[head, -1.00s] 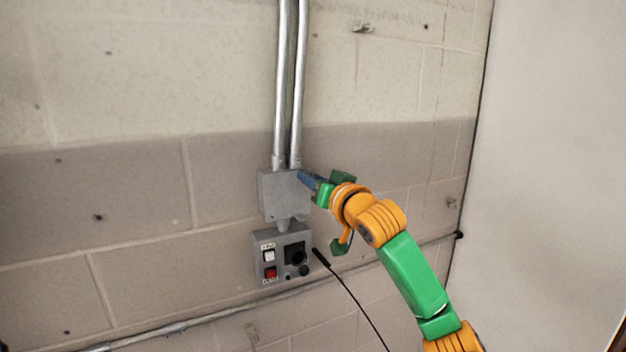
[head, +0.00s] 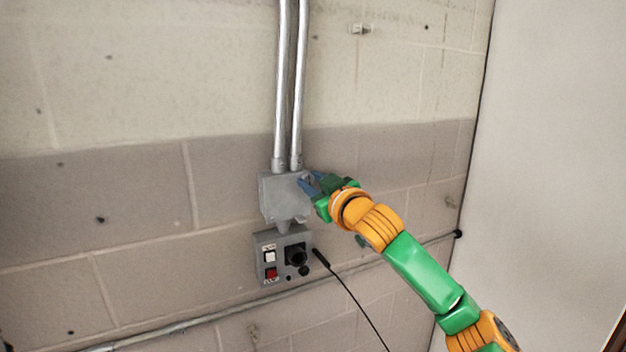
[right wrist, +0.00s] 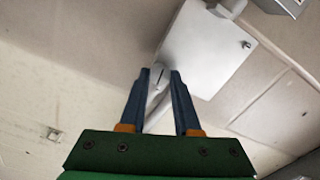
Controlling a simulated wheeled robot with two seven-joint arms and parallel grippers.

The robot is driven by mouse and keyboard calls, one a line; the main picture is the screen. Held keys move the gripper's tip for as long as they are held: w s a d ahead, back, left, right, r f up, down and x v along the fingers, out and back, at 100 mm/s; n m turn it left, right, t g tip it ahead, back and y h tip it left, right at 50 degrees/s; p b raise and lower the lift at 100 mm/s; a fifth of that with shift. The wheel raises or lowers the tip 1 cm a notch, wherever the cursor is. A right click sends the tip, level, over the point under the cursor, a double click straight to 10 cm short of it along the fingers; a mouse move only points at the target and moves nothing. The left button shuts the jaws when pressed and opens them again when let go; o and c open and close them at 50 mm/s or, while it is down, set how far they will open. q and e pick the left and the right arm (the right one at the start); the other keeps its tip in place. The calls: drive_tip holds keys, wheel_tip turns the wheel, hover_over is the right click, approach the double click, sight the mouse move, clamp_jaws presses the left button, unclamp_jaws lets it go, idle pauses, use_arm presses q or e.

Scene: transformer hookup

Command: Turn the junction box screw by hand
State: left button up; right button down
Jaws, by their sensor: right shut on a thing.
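The grey junction box (head: 283,198) is fixed to the wall below two metal conduits. My right gripper (head: 307,182) is at its upper right corner, with its blue fingers against the front. A second small screw (right wrist: 245,44) shows at another corner of the box. The fingers partly hide the gripped screw. My left gripper is out of view.
Below the box hangs a grey control box (head: 282,256) with a white switch, a red switch and a black knob. A black cable (head: 350,294) runs down from beside it. A conduit (head: 215,318) crosses the wall lower down. A pale panel (head: 560,150) stands at right.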

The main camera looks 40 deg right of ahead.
drive_tip(key=n+p, duration=0.1)
drive_tip(key=n, duration=0.3)
drive_tip(key=shift+r+n, duration=0.15)
drive_tip(key=shift+n, duration=0.25)
drive_tip(key=n, duration=0.3)
drive_tip(key=shift+n+p, duration=0.3)
drive_tip(key=shift+p, duration=0.1)
drive_tip(key=n+p, duration=0.1)
drive_tip(key=n, duration=0.3)
drive_tip(key=n+p, duration=0.1)
drive_tip(key=n, duration=0.7)
drive_tip(key=shift+n+p, duration=0.3)
drive_tip(key=shift+n, duration=2.5)
